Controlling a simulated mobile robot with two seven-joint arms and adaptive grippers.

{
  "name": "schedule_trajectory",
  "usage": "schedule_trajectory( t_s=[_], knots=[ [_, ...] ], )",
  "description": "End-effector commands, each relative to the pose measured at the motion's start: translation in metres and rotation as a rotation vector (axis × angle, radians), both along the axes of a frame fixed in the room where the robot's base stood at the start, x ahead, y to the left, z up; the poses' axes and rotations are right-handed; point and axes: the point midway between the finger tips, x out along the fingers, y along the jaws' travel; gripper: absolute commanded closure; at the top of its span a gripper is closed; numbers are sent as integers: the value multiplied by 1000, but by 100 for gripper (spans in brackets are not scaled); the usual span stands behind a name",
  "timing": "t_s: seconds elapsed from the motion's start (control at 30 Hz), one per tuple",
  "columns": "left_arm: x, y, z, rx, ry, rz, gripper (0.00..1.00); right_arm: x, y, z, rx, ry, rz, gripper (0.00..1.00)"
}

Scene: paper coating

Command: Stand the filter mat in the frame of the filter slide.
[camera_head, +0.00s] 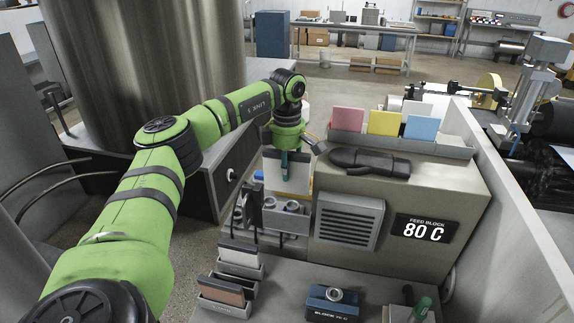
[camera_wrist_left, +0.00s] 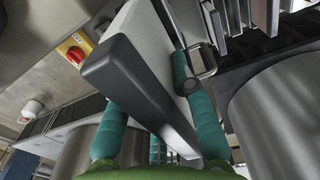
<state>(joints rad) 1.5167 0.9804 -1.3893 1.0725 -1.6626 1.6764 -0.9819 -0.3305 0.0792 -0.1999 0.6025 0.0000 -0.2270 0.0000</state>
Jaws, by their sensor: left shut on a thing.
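My left gripper (camera_head: 284,163) is shut on the filter mat (camera_head: 296,180), a pale flat panel with a dark grey bar along its top edge. It hangs upright at the rear left of the feed block. In the left wrist view the mat (camera_wrist_left: 150,42) and its dark bar pass between the teal fingers of my gripper (camera_wrist_left: 152,100). The frame of the filter slide cannot be told apart clearly; a grey metal fixture (camera_head: 285,218) with round knobs stands just below the mat. Whether the mat touches anything below is hidden. My right gripper is out of view.
The feed block (camera_head: 425,190) stands right of the gripper, with a black tool and a tray of coloured cards (camera_head: 385,123) on top. Holders with a pale panel (camera_head: 239,257) and a brown panel (camera_head: 221,291) stand in front. A blue block (camera_head: 332,303) sits nearby.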

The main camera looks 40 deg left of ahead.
Motion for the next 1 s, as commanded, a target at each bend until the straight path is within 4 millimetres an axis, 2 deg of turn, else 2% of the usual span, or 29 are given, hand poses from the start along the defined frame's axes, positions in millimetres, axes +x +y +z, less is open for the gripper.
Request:
schedule_trajectory(
  t_s=[0.2,0.3,0.47,0.7,1.0],
  knots=[
    [0,0,-3,-1,4,1,100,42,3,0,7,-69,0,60],
    [0,0,-9,-1,5,1,100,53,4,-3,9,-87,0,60],
    [0,0,-22,-1,4,1,100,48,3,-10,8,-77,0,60],
    [0,0,-46,-2,5,1,100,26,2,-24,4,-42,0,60],
    [0,0,-58,-1,3,1,100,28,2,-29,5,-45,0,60]
  ],
)
